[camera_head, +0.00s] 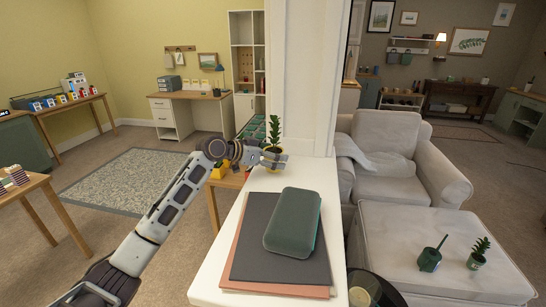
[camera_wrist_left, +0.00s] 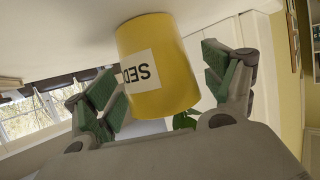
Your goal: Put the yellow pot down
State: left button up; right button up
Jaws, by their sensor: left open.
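The yellow pot (camera_wrist_left: 160,65) carries a white label and holds a green plant (camera_head: 275,131). In the head view the pot is at the far end of the white ledge (camera_head: 232,235), partly hidden by my left gripper (camera_head: 274,160). In the left wrist view, which is turned over, the pot's base is against the white surface and the leaves (camera_wrist_left: 185,121) show below. The left gripper's green-padded fingers (camera_wrist_left: 165,80) are open, one on each side of the pot, with visible gaps. My right gripper is not in view.
A green case (camera_head: 293,222) lies on dark and pinkish flat folders (camera_head: 243,278) on the near part of the ledge. A white column (camera_head: 308,80) rises close beside the pot. A grey armchair (camera_head: 385,140) and ottoman (camera_head: 425,225) stand to the right.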

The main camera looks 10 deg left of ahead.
pick_arm(q)
jog(key=shift+r, duration=0.15)
jog(key=shift+s+a+r, duration=0.15)
jog(key=shift+s+a, duration=0.25)
jog(key=v, duration=0.9)
jog(key=shift+s+a+r+b, duration=0.1)
jog(key=shift+s+a+b, duration=0.05)
jog(key=shift+b, duration=0.25)
jog(key=shift+s+a+r, duration=0.3)
jog(key=shift+s+a, duration=0.1)
jog(key=shift+s, duration=0.05)
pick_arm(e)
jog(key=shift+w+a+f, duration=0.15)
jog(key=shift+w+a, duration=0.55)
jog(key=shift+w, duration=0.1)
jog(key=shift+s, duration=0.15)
